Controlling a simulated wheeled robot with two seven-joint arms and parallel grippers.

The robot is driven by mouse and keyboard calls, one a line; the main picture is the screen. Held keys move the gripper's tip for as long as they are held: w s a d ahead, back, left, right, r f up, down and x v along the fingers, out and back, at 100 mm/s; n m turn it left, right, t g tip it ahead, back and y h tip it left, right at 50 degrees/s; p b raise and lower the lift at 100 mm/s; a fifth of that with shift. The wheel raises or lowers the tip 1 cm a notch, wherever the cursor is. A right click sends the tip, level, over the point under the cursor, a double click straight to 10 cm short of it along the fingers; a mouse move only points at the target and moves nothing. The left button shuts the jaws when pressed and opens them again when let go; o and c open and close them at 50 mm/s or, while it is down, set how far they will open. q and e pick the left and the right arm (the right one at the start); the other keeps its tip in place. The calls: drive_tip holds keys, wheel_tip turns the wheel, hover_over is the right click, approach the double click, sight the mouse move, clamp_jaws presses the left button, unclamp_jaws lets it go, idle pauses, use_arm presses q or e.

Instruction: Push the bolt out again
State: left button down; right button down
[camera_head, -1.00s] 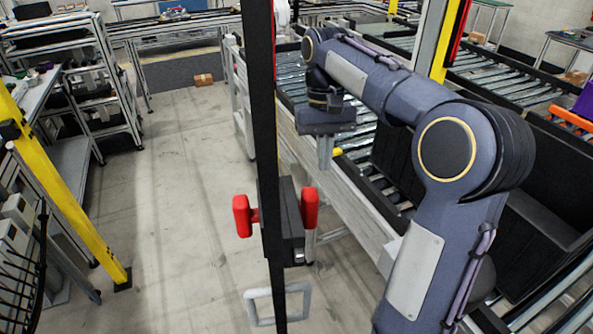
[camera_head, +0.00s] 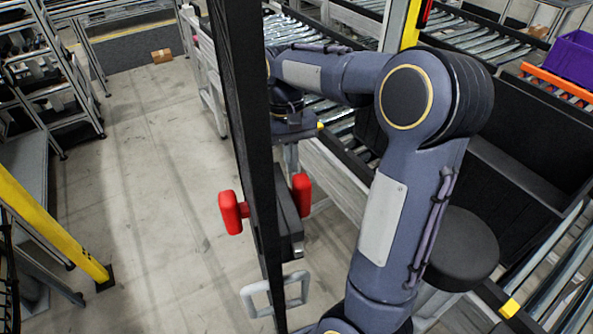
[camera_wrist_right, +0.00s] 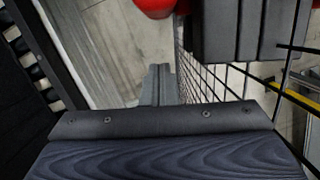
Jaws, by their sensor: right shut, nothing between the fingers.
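The bolt unit is a dark grey box (camera_head: 289,225) on a tall black post (camera_head: 245,150), with a red knob (camera_head: 230,212) on the left of the post and another red knob (camera_head: 301,195) on the right. My right gripper (camera_head: 291,168) is shut and empty, pointing down just above the right-hand knob; whether it touches is unclear. My left gripper is out of view.
A light grey loop handle (camera_head: 274,293) sits low on the post. Black wire mesh (camera_wrist_right: 220,85) runs beside my gripper in the wrist view. Roller conveyors (camera_head: 320,110) lie to the right. The floor (camera_head: 150,200) left of the post is clear.

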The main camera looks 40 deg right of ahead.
sight(304, 180)
drive_tip(key=s, duration=0.2)
drive_tip(key=s+a, duration=0.1)
drive_tip(key=shift+s+a+p, duration=0.2)
drive_tip(key=shift+s+p, duration=0.15)
drive_tip(key=shift+r, duration=0.1)
drive_tip(key=s, duration=0.1)
drive_tip(key=s+a, duration=0.1)
drive_tip(key=s, duration=0.1)
drive_tip(key=s+a, duration=0.1)
drive_tip(key=s, duration=0.1)
drive_tip(key=v, duration=0.7)
drive_tip(key=shift+w+d+r, duration=0.1)
drive_tip(key=shift+w+r, duration=0.1)
drive_tip(key=shift+r, duration=0.15)
